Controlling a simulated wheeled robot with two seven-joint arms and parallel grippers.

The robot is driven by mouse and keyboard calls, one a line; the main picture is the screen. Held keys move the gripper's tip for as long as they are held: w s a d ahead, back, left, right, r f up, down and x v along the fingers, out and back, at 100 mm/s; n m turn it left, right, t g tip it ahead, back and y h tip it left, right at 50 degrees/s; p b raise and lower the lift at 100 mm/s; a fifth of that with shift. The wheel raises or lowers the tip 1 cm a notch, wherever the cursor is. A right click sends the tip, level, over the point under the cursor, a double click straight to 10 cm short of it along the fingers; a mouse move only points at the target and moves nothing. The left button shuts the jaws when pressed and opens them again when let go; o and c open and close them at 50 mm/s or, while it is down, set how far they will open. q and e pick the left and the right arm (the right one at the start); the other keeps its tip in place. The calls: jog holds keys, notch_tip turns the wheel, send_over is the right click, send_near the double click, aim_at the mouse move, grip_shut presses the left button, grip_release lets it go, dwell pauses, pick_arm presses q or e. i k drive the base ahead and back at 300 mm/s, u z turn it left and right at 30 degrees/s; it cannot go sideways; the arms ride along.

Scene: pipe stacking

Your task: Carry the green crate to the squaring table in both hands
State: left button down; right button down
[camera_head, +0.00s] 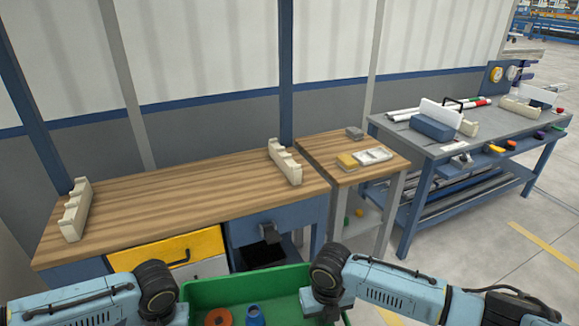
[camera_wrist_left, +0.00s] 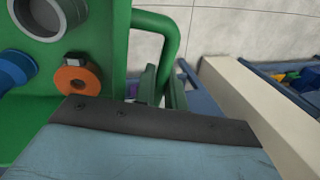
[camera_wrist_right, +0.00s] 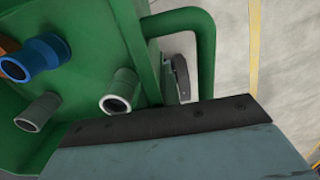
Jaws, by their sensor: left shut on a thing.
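The green crate (camera_head: 232,292) is low in front of me at the bottom of the head view. It holds an orange ring (camera_head: 218,317), a blue fitting (camera_head: 255,316) and grey pipe pieces (camera_wrist_right: 118,103). My left gripper (camera_wrist_left: 162,88) is shut on the crate's left handle (camera_wrist_left: 172,40). My right gripper (camera_wrist_right: 177,80) is at the right handle (camera_wrist_right: 205,60). One dark finger shows beside that bar, and its grip is partly hidden. I cannot tell which table is the squaring table.
A wooden bench (camera_head: 190,195) with two cream notched blocks stands ahead. A small side table (camera_head: 345,148) adjoins it. A grey-topped blue workbench (camera_head: 440,138) with a blue-and-white item and tubes is at right. Floor at the right is open, with yellow lines.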

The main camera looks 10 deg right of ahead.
aim_at(492, 121)
jog(key=z, duration=0.4)
jog(key=k, duration=0.85)
jog(key=z, duration=0.75)
jog(key=i, duration=0.6)
jog(key=z, duration=0.85)
jog(key=i, duration=1)
jog(key=z, duration=0.6)
jog(key=i, duration=0.95)
jog(key=z, duration=0.3)
jog(key=i, duration=2.9)
jog(key=u, duration=0.5)
jog(key=i, duration=0.9)
jog(key=u, duration=0.45)
